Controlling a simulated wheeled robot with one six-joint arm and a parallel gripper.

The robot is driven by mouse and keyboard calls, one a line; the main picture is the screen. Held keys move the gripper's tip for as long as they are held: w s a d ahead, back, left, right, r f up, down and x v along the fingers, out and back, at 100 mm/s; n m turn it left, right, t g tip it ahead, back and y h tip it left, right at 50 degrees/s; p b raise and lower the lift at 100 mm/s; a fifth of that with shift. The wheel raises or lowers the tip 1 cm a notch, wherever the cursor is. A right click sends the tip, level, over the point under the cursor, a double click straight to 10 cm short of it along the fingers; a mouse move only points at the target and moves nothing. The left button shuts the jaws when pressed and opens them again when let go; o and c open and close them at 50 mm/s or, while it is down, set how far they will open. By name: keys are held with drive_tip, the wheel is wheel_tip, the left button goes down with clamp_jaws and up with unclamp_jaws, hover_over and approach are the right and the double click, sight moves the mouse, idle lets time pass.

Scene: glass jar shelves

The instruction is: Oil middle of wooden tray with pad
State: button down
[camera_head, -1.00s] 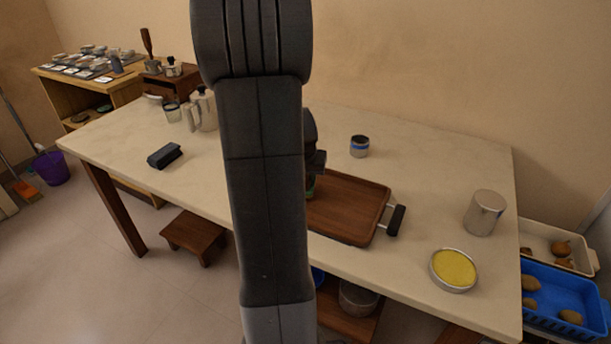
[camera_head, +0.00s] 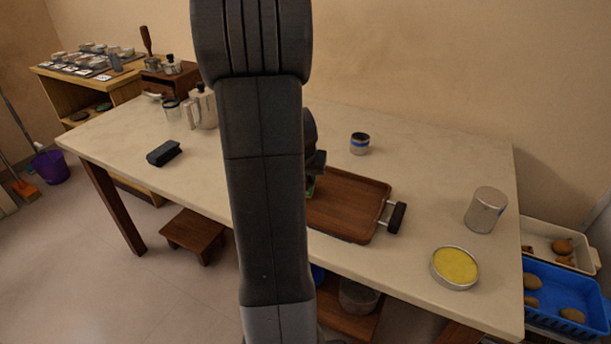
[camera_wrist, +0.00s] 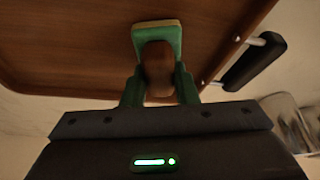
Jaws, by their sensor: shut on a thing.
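The wooden tray (camera_head: 345,206) lies on the table, with a black handle (camera_head: 396,218) at its right end. My arm hides its left part in the head view. In the wrist view the tray surface (camera_wrist: 75,50) fills the upper part. My gripper (camera_wrist: 160,88) has green fingers shut on the brown knob of the pad (camera_wrist: 158,32). The pad has a green body and a pale edge. It is over the tray's surface; I cannot tell for certain whether it touches the wood.
A round tin with yellow contents (camera_head: 455,267) and a metal canister (camera_head: 486,210) stand to the right of the tray. A blue-banded jar (camera_head: 359,143) stands behind it. A dark block (camera_head: 163,153) and a metal pot (camera_head: 203,107) are at the left. The table's front right is partly clear.

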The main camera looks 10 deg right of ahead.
drive_tip(key=shift+s+d+p, duration=0.15)
drive_tip(key=shift+s+d, duration=0.5)
drive_tip(key=shift+d, duration=0.3)
drive_tip(key=shift+s+d+p, duration=0.15)
drive_tip(key=shift+s+d, duration=0.5)
drive_tip(key=shift+d, duration=0.3)
drive_tip(key=shift+s+d+p, duration=0.25)
drive_tip(key=shift+s+d, duration=0.4)
drive_tip(key=shift+d, duration=0.3)
drive_tip(key=shift+s+d+p, duration=0.2)
drive_tip(key=shift+s+d, duration=0.4)
drive_tip(key=shift+d, duration=0.35)
drive_tip(key=shift+s+d+p, duration=0.2)
drive_tip(key=shift+s+d, duration=0.45)
drive_tip(key=shift+d, duration=0.3)
drive_tip(key=shift+s+d+p, duration=0.2)
drive_tip(key=shift+s+d, duration=0.45)
drive_tip(key=shift+d, duration=0.3)
drive_tip(key=shift+a, duration=0.1)
drive_tip(key=shift+w+a+b, duration=0.25)
drive_tip(key=shift+w+a, duration=0.4)
drive_tip(key=shift+a, duration=0.3)
drive_tip(key=shift+w+a+b, duration=0.2)
drive_tip(key=shift+w+a, duration=0.45)
drive_tip(key=shift+a, duration=0.25)
